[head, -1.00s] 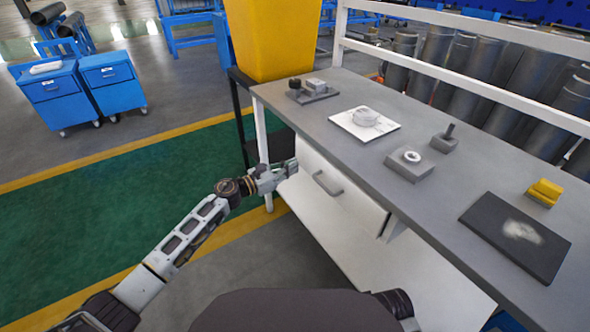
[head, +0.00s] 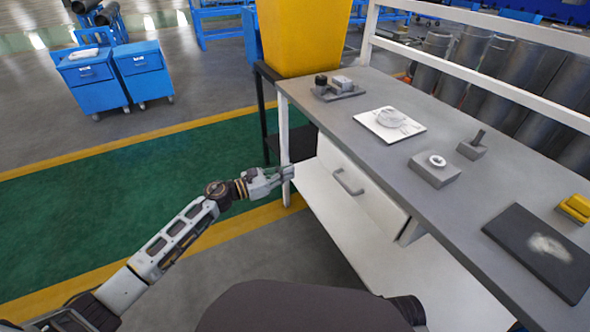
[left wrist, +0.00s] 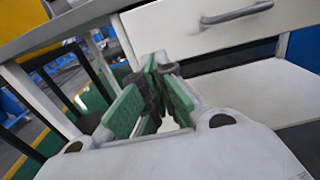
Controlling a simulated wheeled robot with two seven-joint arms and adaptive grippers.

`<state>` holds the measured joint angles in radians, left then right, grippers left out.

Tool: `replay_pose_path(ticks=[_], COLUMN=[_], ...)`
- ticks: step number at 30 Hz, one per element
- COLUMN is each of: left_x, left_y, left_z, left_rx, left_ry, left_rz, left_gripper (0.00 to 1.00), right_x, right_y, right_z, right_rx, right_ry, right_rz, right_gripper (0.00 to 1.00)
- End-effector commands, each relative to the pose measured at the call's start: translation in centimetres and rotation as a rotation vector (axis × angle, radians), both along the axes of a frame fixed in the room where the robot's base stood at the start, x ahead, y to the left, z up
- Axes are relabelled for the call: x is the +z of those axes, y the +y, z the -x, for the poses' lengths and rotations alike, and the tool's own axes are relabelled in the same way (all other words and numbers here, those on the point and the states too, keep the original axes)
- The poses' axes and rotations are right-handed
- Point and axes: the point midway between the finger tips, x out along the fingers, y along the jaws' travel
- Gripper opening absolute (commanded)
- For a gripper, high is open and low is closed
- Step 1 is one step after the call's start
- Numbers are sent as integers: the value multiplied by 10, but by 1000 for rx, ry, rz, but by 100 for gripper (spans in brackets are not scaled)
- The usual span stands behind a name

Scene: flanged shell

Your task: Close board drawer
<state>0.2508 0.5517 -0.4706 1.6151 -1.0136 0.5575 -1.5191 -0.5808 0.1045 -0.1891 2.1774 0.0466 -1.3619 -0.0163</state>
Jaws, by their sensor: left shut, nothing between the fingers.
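The white drawer (head: 362,188) with a grey bar handle (head: 349,183) hangs under the grey workbench top (head: 345,115). Its front shows beneath the bench edge; I cannot tell for sure whether it is flush. In the left wrist view, the drawer (left wrist: 190,32) and its handle (left wrist: 236,14) are at the upper right, with a dark gap below the drawer. My left gripper (head: 290,172) is shut and empty, to the left of the drawer front and apart from the handle. The green-padded fingers (left wrist: 160,75) show in the left wrist view. My right gripper is not in view.
On the bench are a white plate with a round part (head: 390,124), grey blocks (head: 435,170), a dark board (head: 540,250) and yellow pieces (head: 574,208). A white lower shelf (head: 345,225) extends below the drawer. A yellow bin (head: 300,40) stands behind; green floor lies left.

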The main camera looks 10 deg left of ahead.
Motion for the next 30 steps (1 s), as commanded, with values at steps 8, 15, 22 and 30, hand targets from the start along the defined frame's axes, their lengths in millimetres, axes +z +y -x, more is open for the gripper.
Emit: replay_pose_path(ticks=[8, 15, 22, 30], left_x=[0, 0, 0, 0], left_y=[11, 11, 11, 11], left_z=[8, 8, 8, 8], left_rx=[-1, -1, -1, -1], left_ry=[0, 0, 0, 41], left_rz=[-1, 0, 0, 27], left_gripper=[0, 0, 0, 0], right_x=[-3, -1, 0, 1], right_y=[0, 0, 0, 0], right_z=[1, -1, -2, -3], right_rx=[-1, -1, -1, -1], right_ry=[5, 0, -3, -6], right_rz=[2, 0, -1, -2], right_gripper=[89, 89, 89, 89])
